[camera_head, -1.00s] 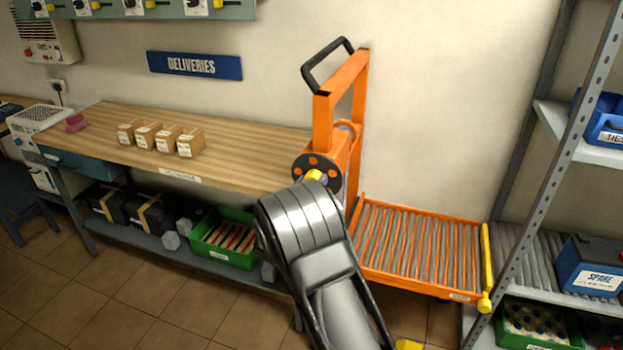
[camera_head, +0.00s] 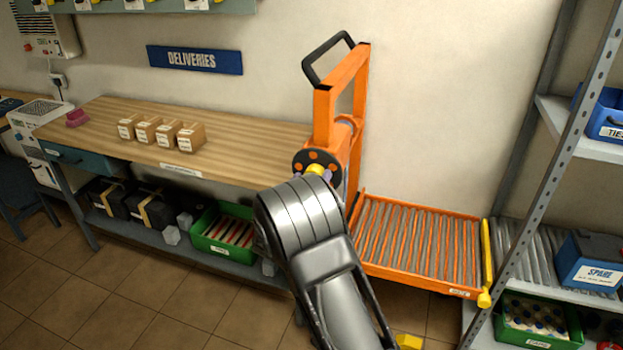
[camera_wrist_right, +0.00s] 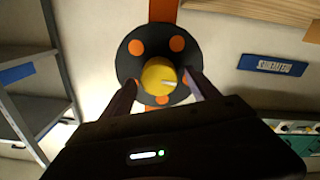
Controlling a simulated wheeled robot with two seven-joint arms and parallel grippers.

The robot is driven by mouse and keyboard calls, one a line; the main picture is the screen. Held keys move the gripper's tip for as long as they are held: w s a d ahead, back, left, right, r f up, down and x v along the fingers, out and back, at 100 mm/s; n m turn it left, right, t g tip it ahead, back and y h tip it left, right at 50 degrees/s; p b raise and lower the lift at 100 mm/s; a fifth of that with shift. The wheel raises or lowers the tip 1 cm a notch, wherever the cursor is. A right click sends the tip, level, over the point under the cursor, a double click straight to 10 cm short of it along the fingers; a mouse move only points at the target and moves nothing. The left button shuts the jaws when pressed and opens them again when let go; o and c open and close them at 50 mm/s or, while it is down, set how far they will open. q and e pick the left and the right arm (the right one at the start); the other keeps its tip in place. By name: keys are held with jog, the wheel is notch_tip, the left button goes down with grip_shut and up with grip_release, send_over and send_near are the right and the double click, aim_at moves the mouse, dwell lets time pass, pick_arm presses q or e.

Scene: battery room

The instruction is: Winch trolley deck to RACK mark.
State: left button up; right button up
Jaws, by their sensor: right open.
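The orange trolley (camera_head: 326,105) stands between the wooden bench and the grey rack. Its orange-framed roller deck (camera_head: 420,240) is low, beside the rack's lower roller shelf. The black winch disc with orange spots (camera_head: 301,160) is on the trolley's upright, and a yellow knob (camera_head: 316,170) sticks out of it. In the right wrist view my right gripper (camera_wrist_right: 158,82) is open, its fingers on either side of the yellow knob (camera_wrist_right: 158,74). I cannot tell whether they touch it. My arm hides part of the winch and upright in the head view. My left gripper is not in view. No RACK mark is readable.
The grey rack (camera_head: 545,180) holds a blue battery marked SPARE (camera_head: 590,262) and a green crate (camera_head: 540,338). The wooden bench (camera_head: 240,150) carries several small boxes (camera_head: 160,133). A yellow bar (camera_head: 486,255) stands at the deck's rack-side end.

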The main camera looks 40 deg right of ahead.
jog(key=b+v, duration=0.1)
jog(key=v, duration=0.6)
dwell(1.2)
